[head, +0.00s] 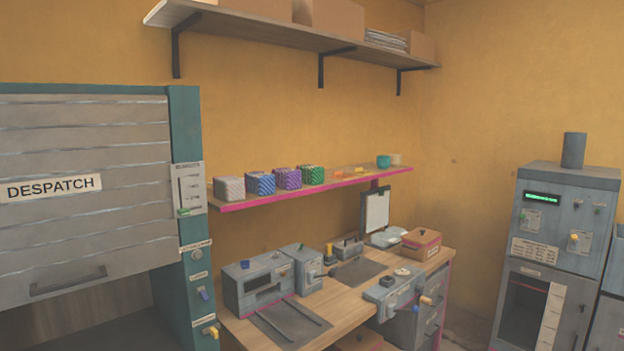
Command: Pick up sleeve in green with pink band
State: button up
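On the pink-edged wall shelf (300,193) stands a row of patterned blocks. The rightmost is a green patterned block (312,174), which may be the green sleeve or a stack of sleeves; I cannot make out a pink band on it. To its left are a purple patterned block (287,177), a blue one (260,183) and a pale grey one (229,188). No single sleeve in green with a pink band can be told for sure. My gripper is not in view.
Below is a wooden workbench (342,305) with grey machines (258,284), a dark mat (357,271) and a brown box (421,242). A despatch cabinet (183,125) stands left, a tall grey machine (566,192) right. A teal cup (383,162) sits on the shelf.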

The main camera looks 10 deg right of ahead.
aim_at(311, 174)
jog(key=z, duration=0.65)
jog(key=i, duration=0.8)
jog(key=z, duration=0.75)
jog(key=i, duration=1.25)
jog(key=u, duration=1)
jog(key=i, duration=0.95)
jog(key=u, duration=1)
